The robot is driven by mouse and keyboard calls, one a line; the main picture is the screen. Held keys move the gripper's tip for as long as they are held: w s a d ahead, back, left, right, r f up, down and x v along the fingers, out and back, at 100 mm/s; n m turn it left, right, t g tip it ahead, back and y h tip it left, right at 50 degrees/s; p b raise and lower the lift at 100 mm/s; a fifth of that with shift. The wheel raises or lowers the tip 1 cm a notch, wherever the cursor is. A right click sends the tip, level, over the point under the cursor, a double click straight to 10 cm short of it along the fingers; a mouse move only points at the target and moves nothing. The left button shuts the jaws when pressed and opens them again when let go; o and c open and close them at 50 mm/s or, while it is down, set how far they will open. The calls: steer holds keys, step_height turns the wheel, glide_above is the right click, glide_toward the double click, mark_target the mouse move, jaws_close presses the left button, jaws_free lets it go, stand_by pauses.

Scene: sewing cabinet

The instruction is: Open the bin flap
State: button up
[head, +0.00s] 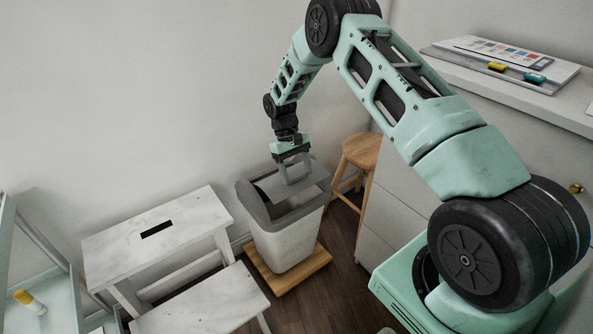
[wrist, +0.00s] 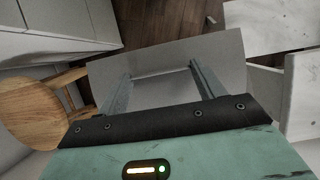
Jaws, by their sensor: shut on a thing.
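The bin (head: 284,242) is light grey with a darker grey rim (head: 248,208) and stands upright on a wooden base. Its grey flap (head: 268,187) is tilted, and a dark opening shows beneath it on the near side. My gripper (head: 297,180) reaches down from above with its fingers at the flap, shut on it. In the wrist view the flap (wrist: 228,48) is a flat grey panel beyond the fingers of my gripper (wrist: 162,70). The exact contact at the fingertips is hard to make out.
A wooden stool (head: 361,150) stands close behind the bin on the right, beside white drawers (head: 390,208). A white step stool (head: 185,235) is at the left. A shelf (head: 530,97) at the upper right holds a board with yellow and blue items.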

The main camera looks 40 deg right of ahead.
steer(key=shift+r, duration=0.1)
stand_by(0.8)
steer(key=o, duration=1.4)
steer(key=p+v, duration=0.2)
steer(key=v, duration=1.5)
steer(key=shift+r, duration=0.15)
